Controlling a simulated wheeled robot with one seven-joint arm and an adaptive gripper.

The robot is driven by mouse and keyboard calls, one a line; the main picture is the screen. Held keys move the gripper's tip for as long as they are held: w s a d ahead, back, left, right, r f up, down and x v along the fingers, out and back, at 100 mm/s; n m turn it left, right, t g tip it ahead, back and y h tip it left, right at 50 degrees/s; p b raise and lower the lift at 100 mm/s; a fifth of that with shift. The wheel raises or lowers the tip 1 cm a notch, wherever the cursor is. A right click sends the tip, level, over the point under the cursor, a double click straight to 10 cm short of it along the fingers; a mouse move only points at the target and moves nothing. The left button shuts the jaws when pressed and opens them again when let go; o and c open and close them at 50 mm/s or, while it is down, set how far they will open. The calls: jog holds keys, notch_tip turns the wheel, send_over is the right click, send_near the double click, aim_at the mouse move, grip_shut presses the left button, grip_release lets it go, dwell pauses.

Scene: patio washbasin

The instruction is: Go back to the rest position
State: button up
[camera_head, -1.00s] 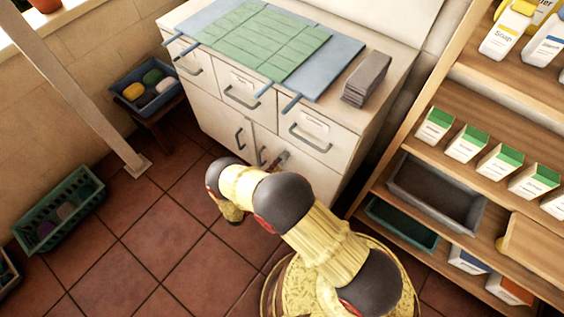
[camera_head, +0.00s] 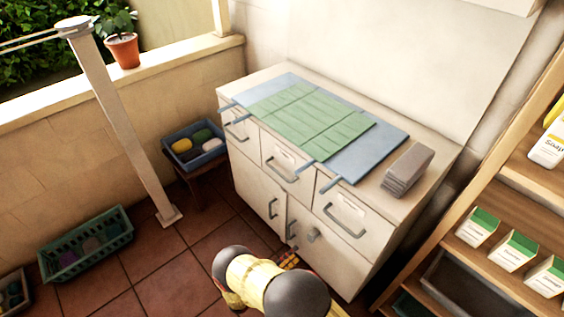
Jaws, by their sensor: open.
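My yellow and dark grey arm reaches up from the bottom edge of the head view, bent in front of the white cabinet (camera_head: 262,196). What looks like part of my gripper (camera_head: 288,260) shows just behind the arm, low in front of the cabinet doors. It is open, and I see nothing held in it. Most of it is hidden by my arm, so I cannot tell whether it touches the cabinet. The drawers and doors look shut.
A blue mat with a green slatted mat (camera_head: 305,118) and a grey stack (camera_head: 407,168) lie on the cabinet top. A blue bin (camera_head: 205,159) stands on a stool and a green basket (camera_head: 85,262) on the floor at left. A post (camera_head: 130,140) and wooden shelves (camera_head: 490,190) flank the cabinet.

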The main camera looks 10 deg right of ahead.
jog(key=s+d+f+n+g, duration=0.3)
jog(key=s+d+n+g, duration=0.15)
jog(key=s, duration=0.25)
jog(key=s+r+g, duration=0.5)
jog(key=r, duration=0.1)
jog(key=s+a+r+m+g+y+p, duration=0.15)
jog(key=r+y, duration=0.25)
jog(key=r, duration=0.7)
jog(key=s+a+r+m+g+y+p, duration=0.1)
jog(key=r+m+y, duration=0.15)
jog(key=r, duration=0.75)
jog(key=s+a+r+m+g+y+p, duration=0.15)
jog(key=r+y, duration=0.25)
jog(key=r, duration=0.7)
jog(key=s+d+r+m+t+y+p, duration=0.1)
jog(key=s+d+r+m+t, duration=0.1)
jog(key=r, duration=0.7)
jog(key=s+d+r+m+t+y+p, duration=0.1)
jog(key=s+d+r+m+t, duration=0.1)
jog(key=r, duration=0.7)
jog(key=s+d+r+m+t+y+p, duration=0.1)
jog(key=d+r+t, duration=0.3)
jog(key=r, duration=0.5)
jog(key=shift+s+d+r+m+y, duration=0.25)
jog(key=shift+s+r+m+y, duration=0.15)
jog(key=shift+s+m+y, duration=0.25)
